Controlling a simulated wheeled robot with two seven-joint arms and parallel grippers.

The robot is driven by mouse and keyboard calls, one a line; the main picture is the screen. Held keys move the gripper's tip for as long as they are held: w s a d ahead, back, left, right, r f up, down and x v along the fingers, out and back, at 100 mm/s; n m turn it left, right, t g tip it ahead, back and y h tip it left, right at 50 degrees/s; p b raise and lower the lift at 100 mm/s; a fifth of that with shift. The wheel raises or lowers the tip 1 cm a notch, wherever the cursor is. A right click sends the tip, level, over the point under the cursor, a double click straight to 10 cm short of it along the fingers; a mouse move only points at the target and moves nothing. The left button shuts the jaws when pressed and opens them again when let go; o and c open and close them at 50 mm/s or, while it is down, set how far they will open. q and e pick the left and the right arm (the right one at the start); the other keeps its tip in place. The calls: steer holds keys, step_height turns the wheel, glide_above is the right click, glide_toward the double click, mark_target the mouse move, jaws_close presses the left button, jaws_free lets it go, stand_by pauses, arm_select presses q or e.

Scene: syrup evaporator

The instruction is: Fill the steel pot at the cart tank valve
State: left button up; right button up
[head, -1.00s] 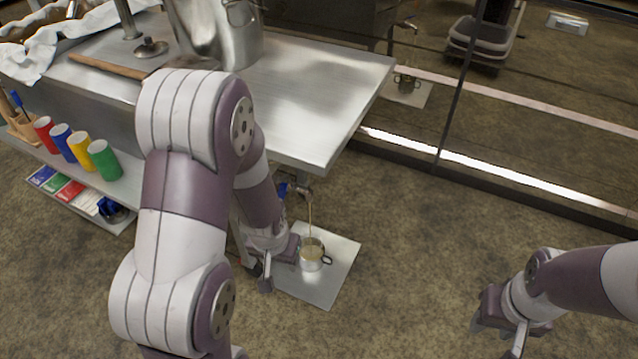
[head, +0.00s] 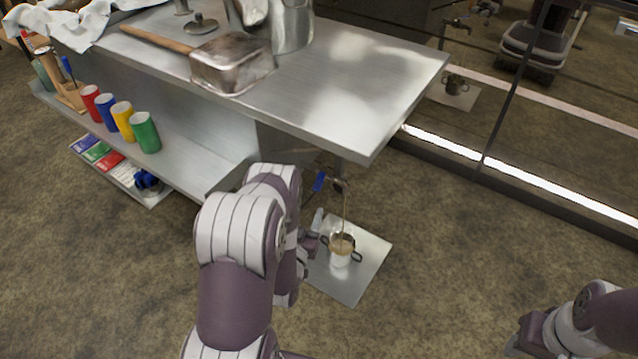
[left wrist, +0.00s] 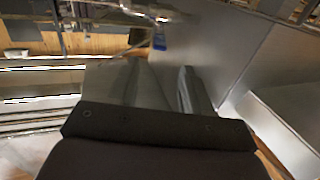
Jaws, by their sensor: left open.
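The steel pot (head: 342,258) stands upright on a flat metal plate (head: 372,262) on the floor. Tan liquid shows inside it. A thin stream falls into it from the valve (head: 339,187), which has a blue handle (head: 320,180). The blue handle also shows in the left wrist view (left wrist: 160,40), beyond the fingers. My left gripper (head: 312,238) is open, low beside the pot's left side, partly hidden by my arm; I cannot tell whether it touches the pot. My right gripper (head: 524,338) is at the lower right, away from the pot, its fingers unclear.
A lower shelf holds coloured cups, including a green one (head: 145,132). A glossy dark panel (head: 570,130) stands behind. Floor to the right is clear.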

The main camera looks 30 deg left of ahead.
mark_target(318, 183)
arm_select(q)
steer(key=b+x, duration=0.4)
steer(key=x, duration=0.7)
steer(key=shift+f, duration=0.1)
steer(key=shift+w+a, duration=0.1)
steer(key=shift+w, duration=0.2)
jaws_close()
